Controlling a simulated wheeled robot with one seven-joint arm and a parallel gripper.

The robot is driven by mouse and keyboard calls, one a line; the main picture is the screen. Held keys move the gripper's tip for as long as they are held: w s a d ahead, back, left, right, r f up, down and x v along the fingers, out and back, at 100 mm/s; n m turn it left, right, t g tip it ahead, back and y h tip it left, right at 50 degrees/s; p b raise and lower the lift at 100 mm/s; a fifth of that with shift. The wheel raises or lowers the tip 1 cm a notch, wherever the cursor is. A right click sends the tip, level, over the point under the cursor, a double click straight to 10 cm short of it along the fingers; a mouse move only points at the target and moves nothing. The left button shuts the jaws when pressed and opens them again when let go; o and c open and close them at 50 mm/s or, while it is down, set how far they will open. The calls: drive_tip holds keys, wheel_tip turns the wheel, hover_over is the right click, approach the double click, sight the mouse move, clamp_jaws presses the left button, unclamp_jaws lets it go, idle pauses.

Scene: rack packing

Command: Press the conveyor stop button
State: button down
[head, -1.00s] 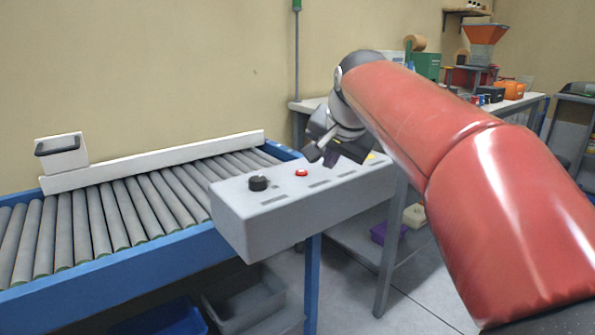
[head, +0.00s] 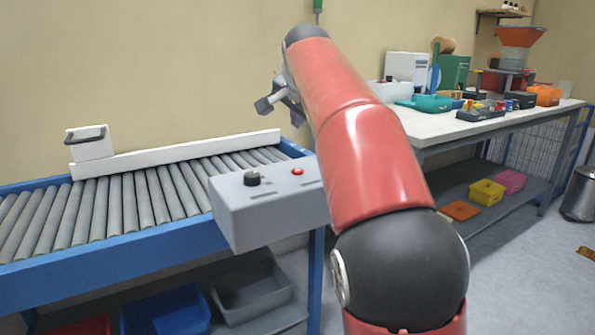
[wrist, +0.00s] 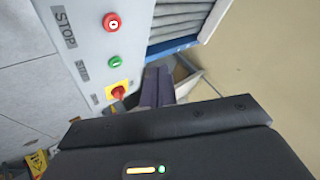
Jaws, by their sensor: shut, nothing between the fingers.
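The grey control box (head: 270,208) stands at the near right end of the conveyor. Its red button (head: 297,171) and a black knob (head: 252,179) show on top. In the wrist view the red stop button (wrist: 112,22) sits beside a STOP label (wrist: 64,27). A green button (wrist: 114,62) and a red switch on a yellow plate (wrist: 118,92) are on the same panel. My gripper (head: 264,106) is shut and empty, raised above and behind the box, apart from the buttons. Its dark fingers (wrist: 157,88) show in the wrist view. My arm hides the box's right end.
The roller conveyor (head: 120,210) has a white rail (head: 180,155) along its far side. Bins (head: 165,312) sit beneath it. A workbench (head: 450,128) with trays and machines stands at the right. The air above the rollers is clear.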

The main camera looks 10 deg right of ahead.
sight(298, 172)
drive_tip(key=shift+f+b, duration=3.5)
drive_tip(key=shift+f, duration=0.8)
drive_tip(key=shift+f, duration=0.4)
drive_tip(key=shift+f+b, duration=0.4)
drive_tip(key=shift+b, duration=0.1)
drive_tip(key=shift+r+p, duration=0.8)
drive_tip(key=shift+p, duration=0.05)
drive_tip(key=shift+r, duration=0.1)
wheel_tip(298, 172, up, 5)
drive_tip(key=p, duration=0.5)
